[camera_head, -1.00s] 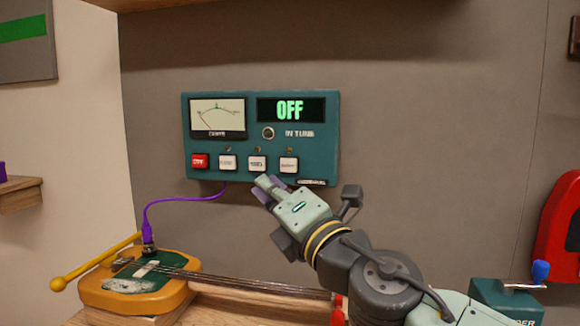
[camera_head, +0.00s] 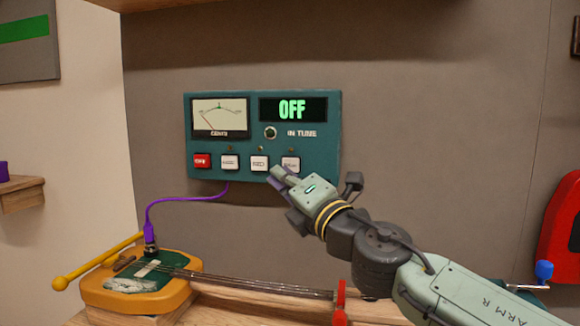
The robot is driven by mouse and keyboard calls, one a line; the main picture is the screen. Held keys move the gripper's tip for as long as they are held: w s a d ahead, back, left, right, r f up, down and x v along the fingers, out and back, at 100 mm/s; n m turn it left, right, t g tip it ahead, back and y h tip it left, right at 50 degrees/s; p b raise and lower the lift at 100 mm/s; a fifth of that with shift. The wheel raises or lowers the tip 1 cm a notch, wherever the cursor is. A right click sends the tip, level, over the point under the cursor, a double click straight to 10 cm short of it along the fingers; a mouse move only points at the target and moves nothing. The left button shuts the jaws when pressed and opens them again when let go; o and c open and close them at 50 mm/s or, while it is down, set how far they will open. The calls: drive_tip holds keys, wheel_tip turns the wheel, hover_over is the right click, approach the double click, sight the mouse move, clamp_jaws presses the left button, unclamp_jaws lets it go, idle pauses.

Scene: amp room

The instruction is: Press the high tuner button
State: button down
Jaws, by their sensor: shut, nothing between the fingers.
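A teal tuner panel (camera_head: 320,147) is mounted on the grey wall. Its display (camera_head: 292,109) reads OFF in green. Along its lower edge sit a red button (camera_head: 202,160) and three white buttons: left (camera_head: 229,162), middle (camera_head: 260,163) and right (camera_head: 290,163). The white buttons' labels are too small to read surely, so I cannot tell which says high. My gripper (camera_head: 275,176) is shut and empty. Its tips show just below the panel's middle and right white buttons, close to its lower edge. I cannot tell whether they touch it.
Below the panel, an orange and green stringed instrument (camera_head: 180,293) lies on a wooden bench, with a purple cable (camera_head: 150,215) running up to the panel. A yellow rod (camera_head: 97,262) leans at its left. A blue-knobbed crank (camera_head: 543,270) and a red object (camera_head: 562,235) are at right.

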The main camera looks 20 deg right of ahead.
drive_tip(key=shift+w+d, duration=0.5)
drive_tip(key=shift+w, duration=0.25)
idle(1.0)
drive_tip(key=shift+w+d, duration=0.2)
drive_tip(key=shift+w, duration=0.1)
drive_tip(key=shift+w+d+p, duration=0.25)
drive_tip(key=shift+w+p, duration=0.1)
drive_tip(key=shift+p, duration=0.05)
idle(0.6)
drive_tip(key=shift+s, duration=0.1)
drive_tip(key=shift+s+a, duration=0.45)
drive_tip(key=shift+s, duration=0.15)
drive_tip(key=shift+s+a, duration=0.7)
drive_tip(key=shift+s, duration=0.35)
drive_tip(key=shift+s+a, duration=0.7)
drive_tip(key=shift+s, duration=0.3)
